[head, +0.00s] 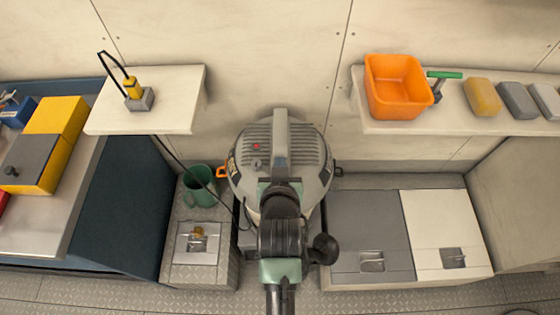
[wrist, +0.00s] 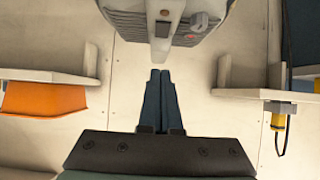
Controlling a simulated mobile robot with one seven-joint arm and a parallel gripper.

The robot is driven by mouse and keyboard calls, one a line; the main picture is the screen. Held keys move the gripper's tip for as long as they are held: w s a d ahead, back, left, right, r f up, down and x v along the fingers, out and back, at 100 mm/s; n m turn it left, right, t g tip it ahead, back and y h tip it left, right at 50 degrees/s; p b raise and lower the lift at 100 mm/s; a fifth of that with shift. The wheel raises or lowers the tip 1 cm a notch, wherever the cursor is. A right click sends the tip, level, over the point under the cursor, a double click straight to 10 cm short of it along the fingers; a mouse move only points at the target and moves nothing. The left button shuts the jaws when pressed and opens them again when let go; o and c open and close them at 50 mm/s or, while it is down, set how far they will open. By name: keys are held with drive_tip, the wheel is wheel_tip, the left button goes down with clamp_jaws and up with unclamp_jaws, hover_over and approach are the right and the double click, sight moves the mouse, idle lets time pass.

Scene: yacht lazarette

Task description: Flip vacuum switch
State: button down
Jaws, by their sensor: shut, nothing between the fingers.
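The vacuum (head: 308,165) is a round grey canister with a ribbed top and a light handle, standing at the centre of the head view. A small red spot (head: 256,146) and a small grey switch (head: 257,163) show on its top, left of the handle. In the wrist view the vacuum (wrist: 130,16) is at the top edge, partly cut off, with the switch (wrist: 199,20) right of the handle. My gripper (wrist: 160,73) is shut and empty, its fingertips just below the handle's end in that view. In the head view my arm hides the fingers and the vacuum's lower front.
A left shelf (head: 180,85) holds a yellow tool (head: 132,87) with a black cord. A right shelf (head: 390,127) holds an orange bin (head: 397,85), a green-handled tool (head: 445,75) and several blocks. A green mug (head: 199,188) stands left of the vacuum; grey and white lockers (head: 365,230) are right.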

sight(280, 152)
drive_tip(key=w+f, duration=0.3)
drive_tip(key=f, duration=0.1)
drive_tip(key=shift+w, duration=0.2)
drive_tip(key=shift+w+f, duration=0.25)
drive_tip(key=shift+f, duration=0.65)
drive_tip(key=shift+r, duration=0.1)
drive_tip(key=shift+w+p, duration=0.15)
drive_tip(key=shift+p, duration=0.35)
drive_tip(key=shift+f+g, duration=0.35)
drive_tip(key=shift+g, duration=0.05)
drive_tip(key=shift+w+r, duration=0.35)
drive_tip(key=shift+w, duration=0.4)
